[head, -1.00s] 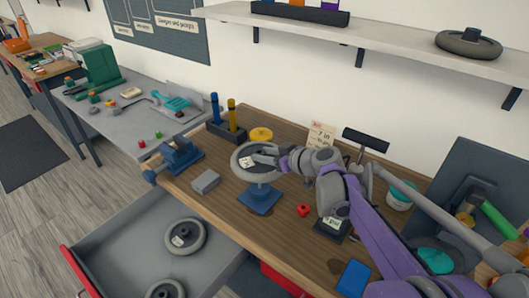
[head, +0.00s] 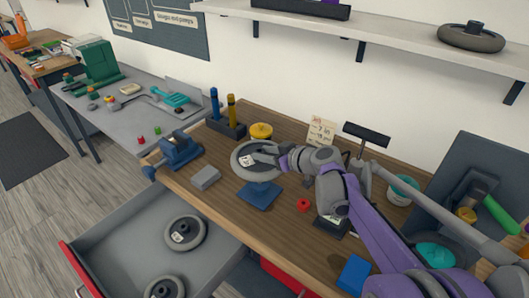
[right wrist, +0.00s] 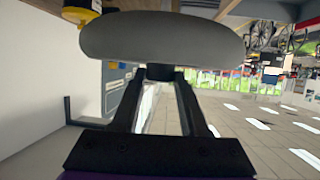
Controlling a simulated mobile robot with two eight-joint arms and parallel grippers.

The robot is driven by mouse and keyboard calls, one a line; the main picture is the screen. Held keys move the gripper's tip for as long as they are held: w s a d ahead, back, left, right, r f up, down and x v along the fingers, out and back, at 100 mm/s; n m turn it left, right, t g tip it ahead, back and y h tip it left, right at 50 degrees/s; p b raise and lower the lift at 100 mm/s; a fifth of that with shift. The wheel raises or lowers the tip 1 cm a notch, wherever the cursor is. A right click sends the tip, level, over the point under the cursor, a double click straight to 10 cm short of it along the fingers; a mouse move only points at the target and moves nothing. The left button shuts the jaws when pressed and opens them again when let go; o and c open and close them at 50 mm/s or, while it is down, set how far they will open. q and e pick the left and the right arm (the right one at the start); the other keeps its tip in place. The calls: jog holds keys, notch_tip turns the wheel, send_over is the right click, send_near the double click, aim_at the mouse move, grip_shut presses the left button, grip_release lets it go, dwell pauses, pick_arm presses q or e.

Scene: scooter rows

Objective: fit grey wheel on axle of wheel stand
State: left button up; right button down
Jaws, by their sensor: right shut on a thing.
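The right wrist view shows the wheel (right wrist: 160,38) edge-on beyond the two dark fingers (right wrist: 163,80). The wheel hides the top of the stand, so I cannot tell whether the axle is in the hub. My left gripper is out of view.
Two other wheels lie in the open drawer (head: 130,258). A blue vise (head: 180,150), grey block (head: 206,178), yellow round part (head: 261,131) and red part (head: 303,205) surround the stand. Another wheel (head: 470,40) lies on the shelf above.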

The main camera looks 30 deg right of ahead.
jog(key=shift+f, duration=0.3)
dwell(0.5)
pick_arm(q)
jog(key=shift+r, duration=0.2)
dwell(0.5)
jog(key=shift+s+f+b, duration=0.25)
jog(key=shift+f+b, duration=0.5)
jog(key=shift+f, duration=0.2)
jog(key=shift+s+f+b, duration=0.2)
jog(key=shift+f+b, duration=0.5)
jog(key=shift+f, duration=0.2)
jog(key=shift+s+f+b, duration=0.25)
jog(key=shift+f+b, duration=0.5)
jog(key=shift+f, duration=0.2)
pick_arm(e)
jog(key=shift+f, duration=4.2)
jog(key=shift+c, duration=1.8)
grip_release()
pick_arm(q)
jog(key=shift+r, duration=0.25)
pick_arm(e)
jog(key=v, duration=1.1)
jog(key=shift+w+a, duration=0.1)
